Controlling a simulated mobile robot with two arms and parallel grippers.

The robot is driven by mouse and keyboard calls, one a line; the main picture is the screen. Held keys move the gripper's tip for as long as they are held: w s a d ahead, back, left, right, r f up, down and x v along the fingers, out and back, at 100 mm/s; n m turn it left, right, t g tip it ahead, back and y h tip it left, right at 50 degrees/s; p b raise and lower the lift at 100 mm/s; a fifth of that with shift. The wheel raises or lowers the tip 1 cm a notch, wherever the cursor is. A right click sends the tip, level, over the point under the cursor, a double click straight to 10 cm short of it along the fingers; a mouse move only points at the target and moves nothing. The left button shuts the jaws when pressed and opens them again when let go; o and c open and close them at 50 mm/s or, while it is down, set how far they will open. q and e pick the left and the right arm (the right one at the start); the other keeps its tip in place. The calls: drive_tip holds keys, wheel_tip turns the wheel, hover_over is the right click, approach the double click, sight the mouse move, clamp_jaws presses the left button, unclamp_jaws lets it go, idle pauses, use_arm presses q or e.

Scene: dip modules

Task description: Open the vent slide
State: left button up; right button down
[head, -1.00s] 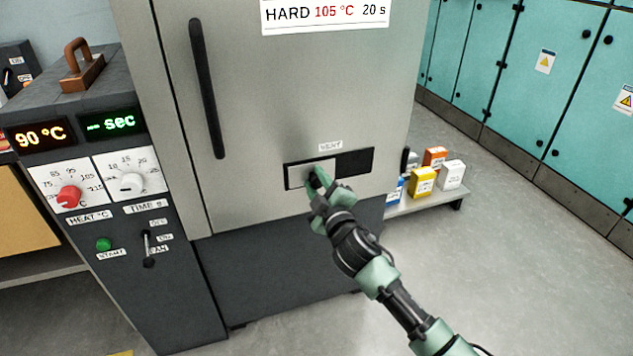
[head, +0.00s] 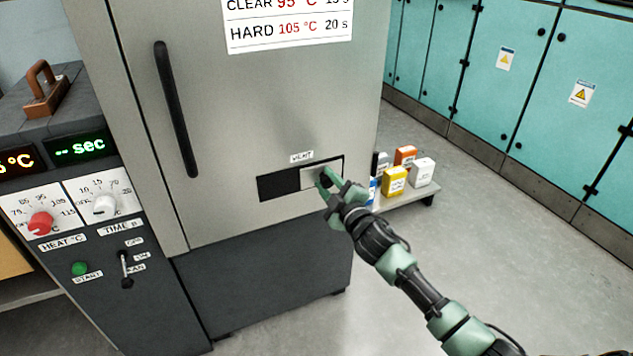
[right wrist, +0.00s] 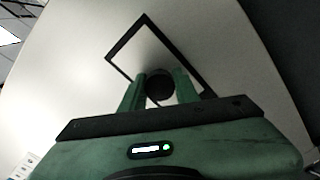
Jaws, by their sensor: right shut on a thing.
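The vent slide (head: 313,178) is a light grey plate in a black-framed slot on the front of the grey cabinet, under the "VENT" label (head: 302,157). It sits in the right half of the slot, and the dark opening (head: 278,185) shows in the left half. My right gripper (head: 325,181) is shut on the slide's dark knob. In the right wrist view, the round black knob (right wrist: 159,86) is between the two green fingers (right wrist: 160,92), with the slide behind it. My left gripper is not in view.
The cabinet's door handle (head: 176,108) is up and left of the slot. A control panel with dials (head: 70,215) is at the left. Small boxes (head: 396,181) stand on a low shelf right of the cabinet. Grey floor is free at the right.

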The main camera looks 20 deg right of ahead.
drive_tip(key=shift+d, duration=0.2)
drive_tip(key=c, duration=1.4)
unclamp_jaws()
drive_tip(key=o, duration=0.3)
drive_tip(key=shift+d, duration=0.15)
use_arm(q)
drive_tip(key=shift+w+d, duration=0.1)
use_arm(e)
drive_tip(key=shift+o, duration=0.2)
drive_tip(key=shift+s, duration=0.45)
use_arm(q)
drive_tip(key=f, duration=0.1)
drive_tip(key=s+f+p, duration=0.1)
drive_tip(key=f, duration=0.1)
use_arm(e)
drive_tip(key=s, duration=0.6)
drive_tip(key=shift+s, duration=0.4)
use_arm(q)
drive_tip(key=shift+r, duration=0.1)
